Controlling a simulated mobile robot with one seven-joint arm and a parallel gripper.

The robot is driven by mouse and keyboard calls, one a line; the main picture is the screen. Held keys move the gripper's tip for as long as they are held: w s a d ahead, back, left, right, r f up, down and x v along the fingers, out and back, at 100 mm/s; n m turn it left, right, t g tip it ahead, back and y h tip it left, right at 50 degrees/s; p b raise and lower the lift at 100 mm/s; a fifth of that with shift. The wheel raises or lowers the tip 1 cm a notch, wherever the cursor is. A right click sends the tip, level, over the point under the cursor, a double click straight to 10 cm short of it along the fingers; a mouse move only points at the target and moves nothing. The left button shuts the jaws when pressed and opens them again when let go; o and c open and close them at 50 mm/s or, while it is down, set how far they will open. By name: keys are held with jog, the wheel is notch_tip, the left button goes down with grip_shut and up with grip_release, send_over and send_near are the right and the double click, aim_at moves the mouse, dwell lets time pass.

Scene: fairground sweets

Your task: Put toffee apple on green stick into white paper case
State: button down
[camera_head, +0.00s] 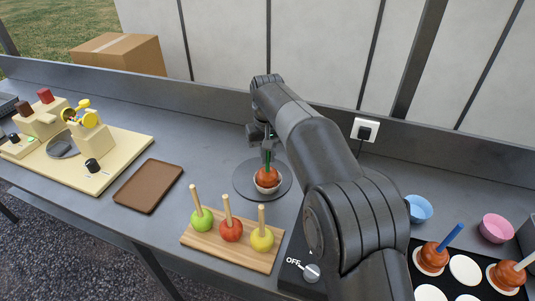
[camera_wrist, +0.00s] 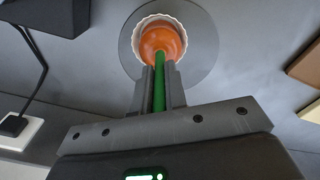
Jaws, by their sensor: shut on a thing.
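The toffee apple (camera_head: 267,177) is orange-brown with a green stick (camera_head: 268,158). It sits in or just over a white paper case (camera_head: 278,184) on a round dark grey disc (camera_head: 243,178) on the counter. In the wrist view the apple (camera_wrist: 160,42) shows inside the fluted rim of the white paper case (camera_wrist: 141,27), and the disc (camera_wrist: 203,45) lies around it. My gripper (camera_wrist: 160,75) is shut on the green stick (camera_wrist: 159,92), above the apple. Whether the apple touches the bottom of the case is hidden.
A wooden board (camera_head: 213,245) holds three apples on plain sticks, in front of the disc. A brown tray (camera_head: 148,186) lies to the left. At right are a dark tray (camera_head: 450,285) with toffee apples and paper cases, a blue bowl (camera_head: 419,209) and a pink bowl (camera_head: 496,228).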

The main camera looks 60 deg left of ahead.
jog(key=shift+f, duration=0.2)
jog(key=c, duration=1.4)
grip_release()
jog(key=shift+r, duration=0.1)
notch_tip(320, 180, up, 11)
jog(key=shift+f, duration=0.2)
